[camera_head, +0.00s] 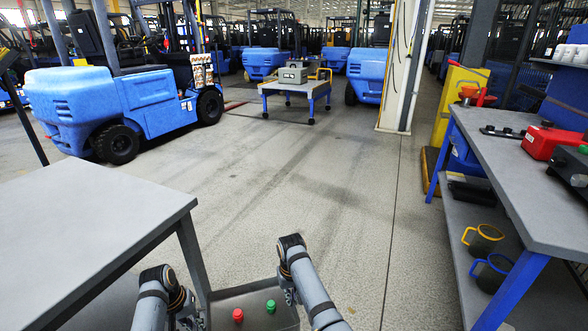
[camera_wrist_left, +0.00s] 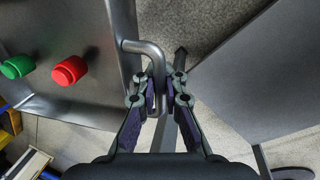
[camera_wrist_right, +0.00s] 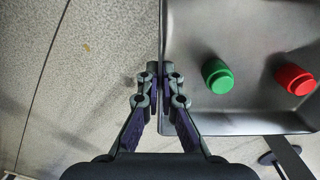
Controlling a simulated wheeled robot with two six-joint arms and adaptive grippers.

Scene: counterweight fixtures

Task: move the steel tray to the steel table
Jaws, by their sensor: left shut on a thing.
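The grey steel tray (camera_head: 252,297) is low in the head view, between my two grippers, with a red knobbed piece (camera_head: 238,315) and a green one (camera_head: 270,306) in it. My left gripper (camera_wrist_left: 158,100) is shut on the tray's bent-rod handle (camera_wrist_left: 155,58). My right gripper (camera_wrist_right: 161,85) is at the tray's opposite side, its fingers close together against the wall; whether they grip anything is hidden. A grey-topped table (camera_head: 95,215) with dark legs, apparently the steel table, stands at the left, close to the tray.
A blue forklift (camera_head: 120,105) and a cart (camera_head: 296,88) stand farther back. The middle floor is clear.

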